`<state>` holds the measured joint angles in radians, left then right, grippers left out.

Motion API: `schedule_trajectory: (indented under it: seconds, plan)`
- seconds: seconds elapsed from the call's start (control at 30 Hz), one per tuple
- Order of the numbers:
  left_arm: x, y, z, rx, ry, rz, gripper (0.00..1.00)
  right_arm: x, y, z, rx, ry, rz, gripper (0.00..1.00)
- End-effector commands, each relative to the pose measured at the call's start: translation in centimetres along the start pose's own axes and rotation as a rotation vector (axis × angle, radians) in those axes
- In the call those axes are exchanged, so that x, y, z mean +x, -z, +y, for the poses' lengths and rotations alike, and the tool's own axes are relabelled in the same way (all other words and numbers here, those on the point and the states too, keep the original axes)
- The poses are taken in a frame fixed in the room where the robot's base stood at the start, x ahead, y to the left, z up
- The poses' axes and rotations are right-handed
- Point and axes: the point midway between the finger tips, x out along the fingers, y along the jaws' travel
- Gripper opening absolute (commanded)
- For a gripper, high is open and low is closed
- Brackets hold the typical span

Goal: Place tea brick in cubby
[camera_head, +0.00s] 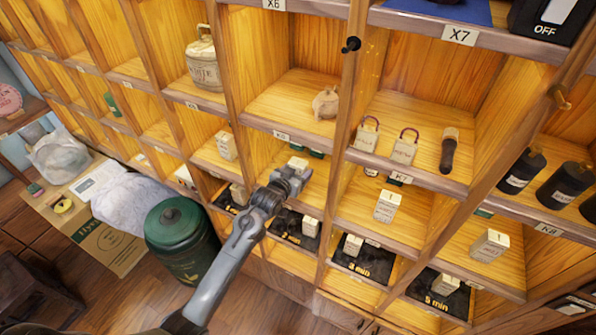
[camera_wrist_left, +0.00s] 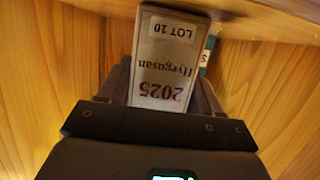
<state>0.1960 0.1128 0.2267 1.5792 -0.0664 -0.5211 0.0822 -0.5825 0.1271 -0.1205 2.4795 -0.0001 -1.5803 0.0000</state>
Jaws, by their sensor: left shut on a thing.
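My left gripper (camera_head: 290,179) is shut on a pale tea brick (camera_head: 298,163) at the front of a wooden cubby. In the left wrist view the tea brick (camera_wrist_left: 168,65) stands between the dark fingers, its label upside down and reading 2025 and LOT 10. Wood surrounds it on both sides there. The cubby's upper front edge (camera_head: 325,149) is just above the gripper in the head view. I cannot tell whether the brick touches the cubby floor. My right gripper is in neither view.
Other pale bricks stand in nearby cubbies, such as one (camera_head: 387,206) to the right and one (camera_head: 226,146) to the left. A dark green item (camera_head: 317,154) is partly visible behind the held brick. A green canister (camera_head: 181,240) stands on the floor beside my left arm.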

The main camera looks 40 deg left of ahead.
Motion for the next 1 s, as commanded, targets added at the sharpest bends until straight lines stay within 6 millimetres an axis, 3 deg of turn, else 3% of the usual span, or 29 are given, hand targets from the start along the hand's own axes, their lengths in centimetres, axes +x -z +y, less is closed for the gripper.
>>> schedule_trajectory:
  seconds: [0.4,0.43,0.57,1.0]
  plan:
    - [0.13,-0.40,-0.03,0.000,0.001,0.001,0.29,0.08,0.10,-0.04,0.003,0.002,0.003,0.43]
    - [0.11,-0.36,-0.03,0.000,0.001,0.000,0.68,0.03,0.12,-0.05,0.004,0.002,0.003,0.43]
    - [0.10,-0.35,-0.03,0.000,0.001,0.000,0.88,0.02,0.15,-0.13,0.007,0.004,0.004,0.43]
    - [-0.36,-0.11,-0.03,0.000,0.000,0.000,0.89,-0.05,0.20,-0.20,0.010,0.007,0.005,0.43]
